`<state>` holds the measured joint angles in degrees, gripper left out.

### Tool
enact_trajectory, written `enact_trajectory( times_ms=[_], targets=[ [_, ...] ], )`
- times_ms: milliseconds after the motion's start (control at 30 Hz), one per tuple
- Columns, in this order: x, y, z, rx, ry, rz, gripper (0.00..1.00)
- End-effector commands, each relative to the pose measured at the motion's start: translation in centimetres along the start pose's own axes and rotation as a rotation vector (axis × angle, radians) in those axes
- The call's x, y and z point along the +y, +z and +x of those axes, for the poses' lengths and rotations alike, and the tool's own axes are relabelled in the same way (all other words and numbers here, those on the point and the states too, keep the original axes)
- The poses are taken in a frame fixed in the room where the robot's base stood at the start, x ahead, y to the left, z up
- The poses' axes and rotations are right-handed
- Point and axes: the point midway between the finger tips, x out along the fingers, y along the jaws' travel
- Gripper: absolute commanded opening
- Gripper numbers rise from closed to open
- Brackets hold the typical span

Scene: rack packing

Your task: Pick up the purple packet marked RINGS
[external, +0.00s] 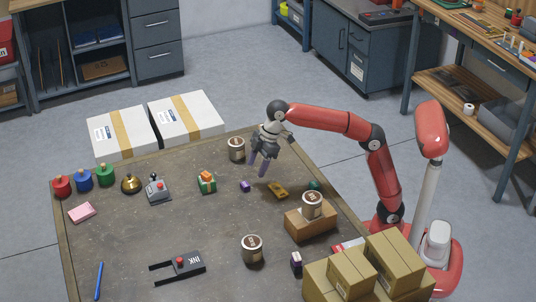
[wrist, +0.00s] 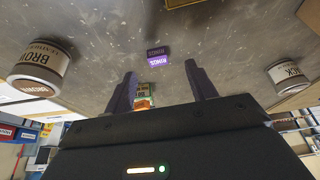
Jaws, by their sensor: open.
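The purple packet marked RINGS (external: 245,186) lies on the table, below and a little left of my gripper in the external view. In the wrist view the packet (wrist: 158,57) sits ahead of the gap between my fingers, its purple side with white RINGS lettering facing me. My gripper (external: 258,172) is tilted downward above the table. Its two dark fingers (wrist: 160,82) are apart with nothing between them, and the packet is apart from them.
A brown-labelled can (external: 237,149) stands behind, and another can (external: 312,204) stands on a cardboard box (external: 310,226). A green and orange item (external: 207,182) is to the left. The table between is clear.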

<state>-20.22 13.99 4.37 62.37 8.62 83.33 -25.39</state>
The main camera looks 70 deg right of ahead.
Motion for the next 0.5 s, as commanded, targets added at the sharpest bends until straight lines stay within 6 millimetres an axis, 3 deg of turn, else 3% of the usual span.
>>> enact_trajectory(
  times_ms=[500],
  targets=[
    [0.6,-0.7,6.3,-0.002,-0.001,-0.001,0.56]
  ],
)
